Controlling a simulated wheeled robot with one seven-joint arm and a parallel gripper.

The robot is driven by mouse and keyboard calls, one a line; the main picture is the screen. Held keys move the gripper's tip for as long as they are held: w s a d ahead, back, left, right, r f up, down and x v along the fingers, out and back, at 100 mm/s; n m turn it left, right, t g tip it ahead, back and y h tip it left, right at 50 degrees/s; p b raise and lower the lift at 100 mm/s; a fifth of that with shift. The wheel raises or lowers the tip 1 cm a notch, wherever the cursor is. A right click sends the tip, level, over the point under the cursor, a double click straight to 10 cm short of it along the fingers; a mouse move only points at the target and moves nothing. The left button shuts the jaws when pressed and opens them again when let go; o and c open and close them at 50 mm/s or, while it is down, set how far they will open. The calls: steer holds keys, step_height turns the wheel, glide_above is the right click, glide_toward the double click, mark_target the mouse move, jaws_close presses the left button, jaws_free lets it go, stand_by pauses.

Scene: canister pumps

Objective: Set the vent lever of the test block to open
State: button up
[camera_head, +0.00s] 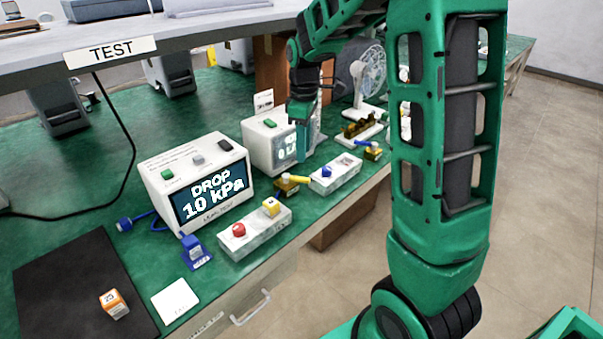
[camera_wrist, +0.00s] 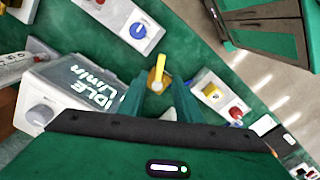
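A brass valve (camera_head: 284,187) with a yellow lever (camera_head: 297,179) sits between two pale blocks on the green bench. The lever points right, toward the block with the blue knob (camera_head: 327,172). I read no label on it. In the wrist view the yellow lever (camera_wrist: 160,68) is upright in the picture, ahead of and between my fingertips. My gripper (camera_wrist: 157,95) is open and empty, its two green fingers apart. In the head view my gripper (camera_head: 302,140) hangs above the bench near the rear meter, partly merged with it. Contact with the lever is not visible.
A front meter (camera_head: 195,185) reads "DROP 10 kPa"; the rear meter (camera_head: 265,140) reads "IDLE" in the wrist view. A pale block (camera_head: 255,233) carries a red button and yellow cube. A blue-levered valve (camera_head: 372,150) and fan (camera_head: 370,75) stand farther back.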

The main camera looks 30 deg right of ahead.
mark_target(303, 178)
step_height(303, 178, down, 9)
stand_by(0.4)
jaws_close()
